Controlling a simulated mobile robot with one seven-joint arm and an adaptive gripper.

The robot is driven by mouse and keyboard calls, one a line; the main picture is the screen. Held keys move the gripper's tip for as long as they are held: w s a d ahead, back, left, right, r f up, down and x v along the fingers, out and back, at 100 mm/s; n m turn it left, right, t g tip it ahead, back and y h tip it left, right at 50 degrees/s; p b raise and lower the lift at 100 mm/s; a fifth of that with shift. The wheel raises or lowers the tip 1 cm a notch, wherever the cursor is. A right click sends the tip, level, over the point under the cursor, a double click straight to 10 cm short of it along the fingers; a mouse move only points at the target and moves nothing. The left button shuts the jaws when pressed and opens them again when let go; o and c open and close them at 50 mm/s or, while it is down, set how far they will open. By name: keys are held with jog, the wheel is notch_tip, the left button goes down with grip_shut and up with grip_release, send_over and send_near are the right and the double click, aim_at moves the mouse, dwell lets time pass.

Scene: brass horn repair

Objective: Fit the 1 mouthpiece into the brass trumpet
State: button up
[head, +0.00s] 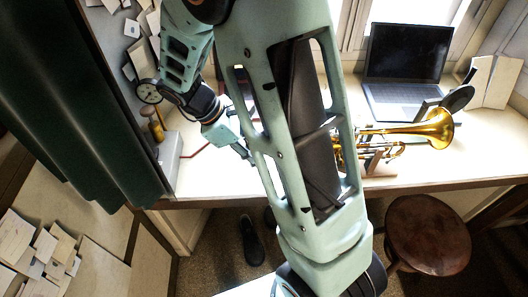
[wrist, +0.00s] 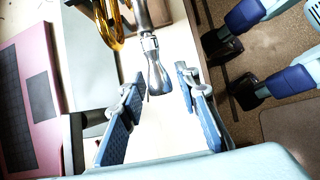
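The brass trumpet (head: 425,130) rests in a wooden stand (head: 378,162) on the desk, bell to the right. My arm hides its left part in the head view; a curved brass tube (wrist: 111,22) of it shows at the top of the wrist view. The silver mouthpiece (wrist: 157,75) points its wide cup toward my gripper. Its narrow end lines up with and seems to meet a silver pipe; I cannot tell how deep it sits. My gripper (wrist: 168,113) is open, with blue-padded fingers apart either side of the cup and clear of it. It also shows in the head view (head: 246,155).
An open laptop (head: 405,70) stands behind the trumpet. A round stool (head: 428,234) is in front of the desk, below right. A dial gauge (head: 149,92) is at the left. The desk's front edge is close.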

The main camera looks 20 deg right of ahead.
grip_shut()
jog(key=shift+y+p, duration=0.3)
jog(key=shift+f+t+y+p, duration=0.1)
jog(key=shift+t+y+p, duration=0.2)
jog(key=shift+y+p, duration=0.3)
dwell(0.6)
jog(key=shift+y+p, duration=0.65)
jog(key=shift+y, duration=0.05)
dwell(0.5)
jog(key=shift+d, duration=0.2)
dwell(1.7)
